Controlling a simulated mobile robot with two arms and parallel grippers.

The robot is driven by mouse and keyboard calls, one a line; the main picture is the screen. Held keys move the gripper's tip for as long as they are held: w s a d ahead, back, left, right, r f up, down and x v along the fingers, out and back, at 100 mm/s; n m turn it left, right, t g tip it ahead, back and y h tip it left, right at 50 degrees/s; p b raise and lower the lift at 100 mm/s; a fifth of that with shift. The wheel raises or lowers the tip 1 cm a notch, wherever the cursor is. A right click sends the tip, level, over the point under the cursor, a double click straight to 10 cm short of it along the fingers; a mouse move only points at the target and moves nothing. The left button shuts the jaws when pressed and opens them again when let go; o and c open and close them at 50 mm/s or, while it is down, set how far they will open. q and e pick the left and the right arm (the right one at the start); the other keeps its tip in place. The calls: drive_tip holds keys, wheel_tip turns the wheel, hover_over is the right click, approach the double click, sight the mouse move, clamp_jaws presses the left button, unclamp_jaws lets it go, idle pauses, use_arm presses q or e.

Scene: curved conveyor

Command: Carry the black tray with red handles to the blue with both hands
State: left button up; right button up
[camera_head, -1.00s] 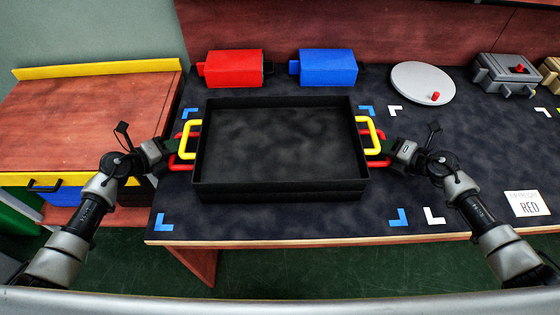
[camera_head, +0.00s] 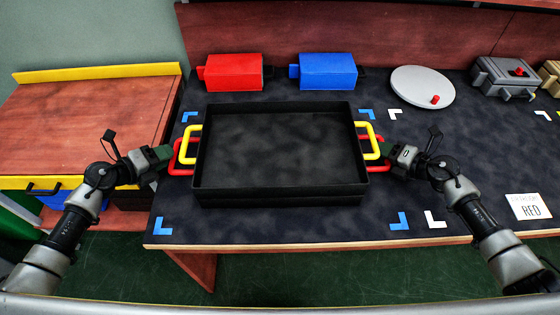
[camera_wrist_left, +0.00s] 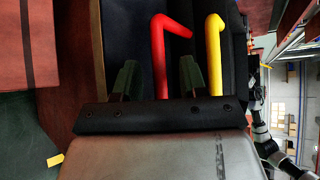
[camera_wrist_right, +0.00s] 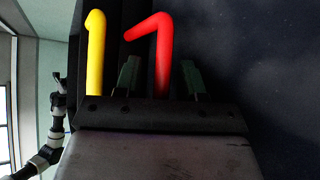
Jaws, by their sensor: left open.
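A black tray with yellow handles (camera_head: 280,150) stands stacked on a second black tray, whose front wall (camera_head: 280,202) shows below it. Yellow handles (camera_head: 372,140) stick out at both sides, with red handles (camera_head: 176,160) just below and outside them. The stack sits between blue corner marks on the dark table. My left gripper (camera_head: 168,154) is open at the left red handle; in the left wrist view this handle (camera_wrist_left: 158,55) lies between its fingers. My right gripper (camera_head: 390,157) is open at the right side; in the right wrist view the red handle (camera_wrist_right: 163,55) lies between its fingers.
Blue corner marks (camera_head: 162,226) and white marks (camera_head: 435,219) lie on the table. A red box (camera_head: 233,72), a blue box (camera_head: 328,71) and a round grey plate (camera_head: 422,86) stand behind. A card reading RED (camera_head: 528,207) lies at right. A wooden cabinet (camera_head: 85,120) is at left.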

drive_tip(key=shift+s+a+f, duration=0.1)
drive_tip(key=shift+s+f, duration=0.15)
drive_tip(key=shift+s, duration=0.05)
drive_tip(key=v, duration=0.6)
drive_tip(key=shift+d+r, duration=0.3)
drive_tip(key=shift+d, duration=0.1)
use_arm(q)
drive_tip(key=shift+v, duration=2.35)
use_arm(e)
drive_tip(key=shift+s+d+r, duration=0.35)
drive_tip(key=shift+s, duration=0.05)
use_arm(q)
drive_tip(key=shift+s+f, duration=0.1)
